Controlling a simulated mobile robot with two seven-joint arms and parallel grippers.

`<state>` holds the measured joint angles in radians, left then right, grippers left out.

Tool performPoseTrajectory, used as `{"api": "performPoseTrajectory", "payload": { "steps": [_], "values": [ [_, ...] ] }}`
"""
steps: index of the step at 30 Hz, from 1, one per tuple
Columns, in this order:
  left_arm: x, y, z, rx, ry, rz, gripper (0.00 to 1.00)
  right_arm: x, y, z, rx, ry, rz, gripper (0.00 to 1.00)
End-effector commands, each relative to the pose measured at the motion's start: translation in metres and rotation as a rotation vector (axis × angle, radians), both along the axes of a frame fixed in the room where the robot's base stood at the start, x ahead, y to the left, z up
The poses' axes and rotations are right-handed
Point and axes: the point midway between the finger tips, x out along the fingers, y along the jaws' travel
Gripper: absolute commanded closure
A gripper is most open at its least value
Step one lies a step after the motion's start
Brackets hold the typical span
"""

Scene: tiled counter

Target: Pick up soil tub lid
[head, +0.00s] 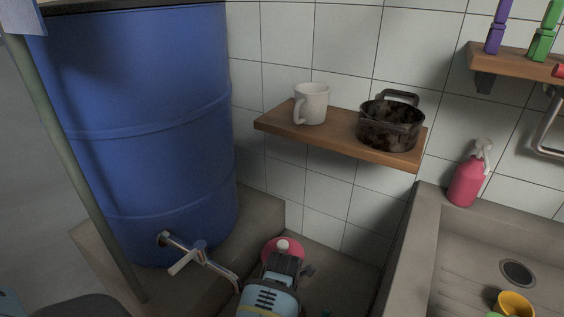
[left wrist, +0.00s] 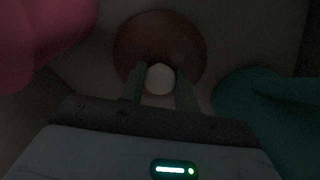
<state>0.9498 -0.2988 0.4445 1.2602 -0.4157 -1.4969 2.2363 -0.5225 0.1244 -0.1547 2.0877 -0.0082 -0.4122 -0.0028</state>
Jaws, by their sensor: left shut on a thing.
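The soil tub lid (head: 270,246) is a round pink-red disc with a white knob (head: 283,244). In the head view it is low in the corner between the blue barrel and the sink. My left gripper (head: 285,256) is at the lid, partly covering its near side. In the left wrist view the lid (left wrist: 160,35) looks dark red-brown, and my left gripper's fingers (left wrist: 160,88) are on both sides of the pale knob (left wrist: 160,78), shut on it. I cannot tell whether the lid rests on something. My right gripper is not in view.
A blue barrel (head: 150,110) with a metal tap (head: 190,250) stands at left. A wooden shelf (head: 335,140) holds a white mug (head: 312,104) and dark pot (head: 390,128). A pink spray bottle (head: 465,182) stands by the sink. Blurred pink (left wrist: 40,40) and teal (left wrist: 265,105) things flank the lid.

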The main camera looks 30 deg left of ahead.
Motion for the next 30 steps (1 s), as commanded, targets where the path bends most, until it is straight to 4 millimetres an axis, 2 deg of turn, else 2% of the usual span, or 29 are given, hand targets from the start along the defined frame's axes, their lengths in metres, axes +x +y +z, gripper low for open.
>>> {"api": "performPoseTrajectory", "payload": {
  "steps": [7, 14, 20, 30],
  "values": [
    [-0.001, 0.000, -0.001, 0.000, 0.001, 0.000, 0.92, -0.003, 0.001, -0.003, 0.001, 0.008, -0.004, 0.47],
    [0.000, 0.000, 0.007, 0.000, 0.000, 0.000, 0.92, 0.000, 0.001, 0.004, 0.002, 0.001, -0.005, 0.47],
    [0.001, 0.000, 0.025, 0.000, -0.002, -0.001, 0.92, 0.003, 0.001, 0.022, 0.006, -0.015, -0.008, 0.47],
    [0.002, 0.000, 0.074, 0.000, -0.006, -0.001, 0.92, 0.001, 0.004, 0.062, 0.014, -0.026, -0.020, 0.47]
  ]
}}
